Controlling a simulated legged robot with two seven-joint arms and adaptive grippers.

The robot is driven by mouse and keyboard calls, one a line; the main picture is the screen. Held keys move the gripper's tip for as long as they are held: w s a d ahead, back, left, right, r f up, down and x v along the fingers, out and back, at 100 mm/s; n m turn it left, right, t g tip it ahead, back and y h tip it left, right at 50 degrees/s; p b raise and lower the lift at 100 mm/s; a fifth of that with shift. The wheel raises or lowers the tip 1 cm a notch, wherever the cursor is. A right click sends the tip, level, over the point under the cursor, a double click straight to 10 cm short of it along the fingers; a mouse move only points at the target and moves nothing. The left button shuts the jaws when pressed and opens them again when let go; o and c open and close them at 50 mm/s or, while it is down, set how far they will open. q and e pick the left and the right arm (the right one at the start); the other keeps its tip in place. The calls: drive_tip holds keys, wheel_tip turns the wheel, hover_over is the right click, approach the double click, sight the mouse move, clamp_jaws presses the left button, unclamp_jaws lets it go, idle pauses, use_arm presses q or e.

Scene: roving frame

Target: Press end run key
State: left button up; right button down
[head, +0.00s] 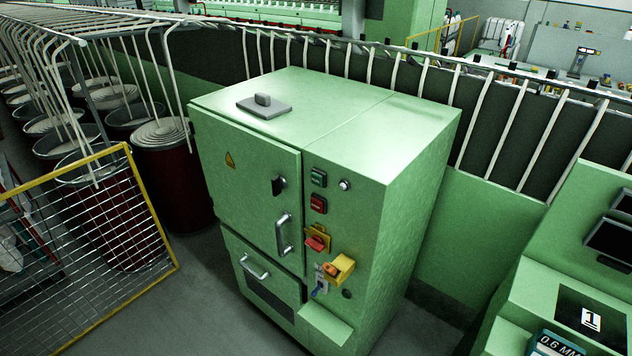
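A green cabinet (265,140) stands in the middle with controls down its front right panel. A green push button (318,178) sits at the top, with a red push button (318,204) below it. A small round white lamp or button (345,185) is beside the green one. Lower down are a red and yellow switch (317,239) and a yellow box (339,269) with an orange-red part. A small blue item (318,291) is under the box. Labels are too small to read, so I cannot tell which is the end run key. Neither gripper is in view.
A yellow-framed mesh fence (90,240) stands at the left, near dark red cans (165,165). A green machine (575,260) with screens and a "1" label is at the right. A railing of pale bars (480,125) runs behind. Grey floor (185,310) is clear at front left.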

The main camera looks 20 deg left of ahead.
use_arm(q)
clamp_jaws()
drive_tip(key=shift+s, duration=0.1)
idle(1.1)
